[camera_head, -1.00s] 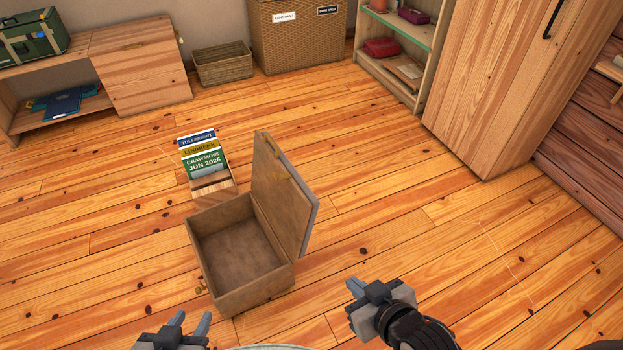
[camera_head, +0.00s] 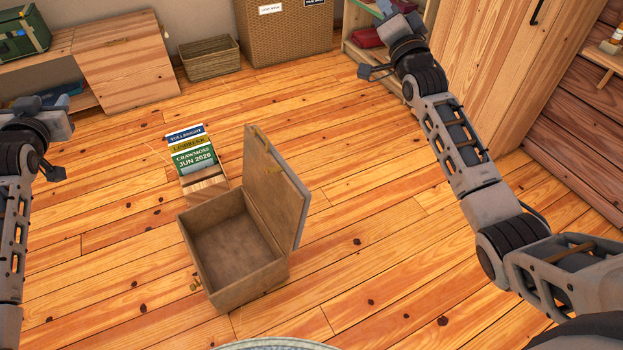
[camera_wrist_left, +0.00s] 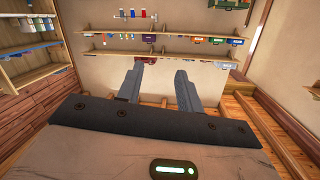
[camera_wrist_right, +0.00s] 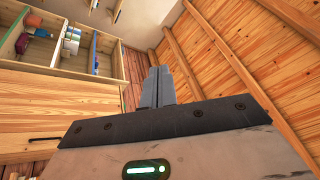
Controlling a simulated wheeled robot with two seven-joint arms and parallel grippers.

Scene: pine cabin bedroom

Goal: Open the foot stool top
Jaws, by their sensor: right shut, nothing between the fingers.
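The foot stool (camera_head: 232,285) is a brown box on the plank floor. Its top (camera_head: 275,185) stands raised on the right side, padded grey on the outer face, and the inside of the box shows empty. My left gripper (camera_head: 32,103) is at the left edge of the head view, well apart from the stool. In the left wrist view its two fingers (camera_wrist_left: 160,75) are spread with nothing between them. My right gripper (camera_head: 384,7) is at the top of the head view, far from the stool, and its fingers (camera_wrist_right: 158,75) are together and empty.
A small crate with upright cards (camera_head: 205,188) stands just behind the stool. A wicker basket (camera_head: 210,58), a large wicker hamper (camera_head: 287,40) and a low wooden cabinet (camera_head: 125,65) line the back. A wardrobe (camera_head: 490,75) stands at right. The floor around the stool is mostly clear.

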